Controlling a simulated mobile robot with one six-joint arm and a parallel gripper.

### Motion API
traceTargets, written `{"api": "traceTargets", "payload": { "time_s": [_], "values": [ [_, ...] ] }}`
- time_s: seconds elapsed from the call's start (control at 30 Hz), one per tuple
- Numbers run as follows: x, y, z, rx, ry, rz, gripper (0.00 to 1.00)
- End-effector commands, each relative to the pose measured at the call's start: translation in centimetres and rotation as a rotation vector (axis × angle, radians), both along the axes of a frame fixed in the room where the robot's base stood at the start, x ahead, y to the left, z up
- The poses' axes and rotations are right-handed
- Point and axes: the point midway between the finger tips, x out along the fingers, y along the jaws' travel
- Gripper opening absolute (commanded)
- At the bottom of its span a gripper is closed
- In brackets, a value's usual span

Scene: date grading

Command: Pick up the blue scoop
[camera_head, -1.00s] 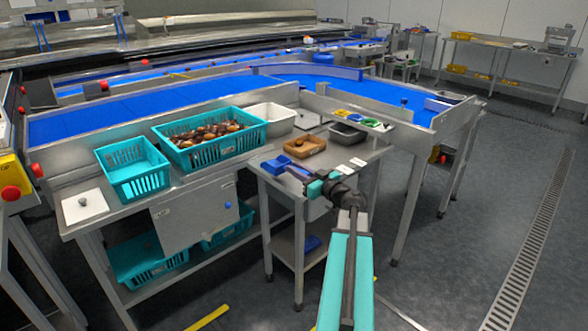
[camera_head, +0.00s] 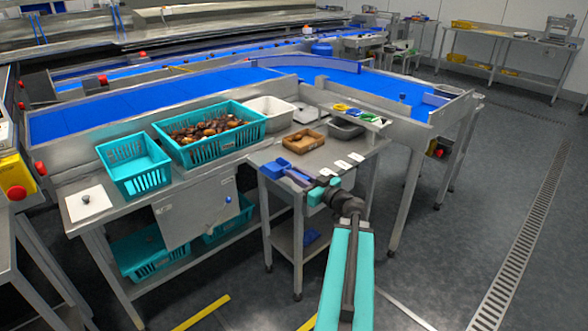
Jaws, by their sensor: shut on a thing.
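The blue scoop (camera_head: 276,168) is at the front left of the small steel table (camera_head: 318,160). My gripper (camera_head: 300,177) reaches in from the right and is shut on the scoop, at its handle side. The fingers and the handle are small here, so the exact grip is partly hidden. I cannot tell whether the scoop touches the tabletop or is just above it.
A brown tray (camera_head: 304,141) lies behind the scoop, with a grey tub (camera_head: 346,130) to its right. White cards (camera_head: 341,165) lie right of the gripper. A teal crate of dates (camera_head: 212,154) and an empty teal crate (camera_head: 139,180) stand on the left bench.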

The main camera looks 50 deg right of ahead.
Motion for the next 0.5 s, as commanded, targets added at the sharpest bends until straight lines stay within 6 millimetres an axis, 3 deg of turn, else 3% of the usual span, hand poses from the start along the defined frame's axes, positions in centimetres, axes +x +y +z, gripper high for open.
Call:
{"api": "traceTargets", "payload": {
  "time_s": [0.5],
  "values": [
    [-0.90,0.90,0.69,0.002,-0.001,-0.001,0.00]
  ]
}}
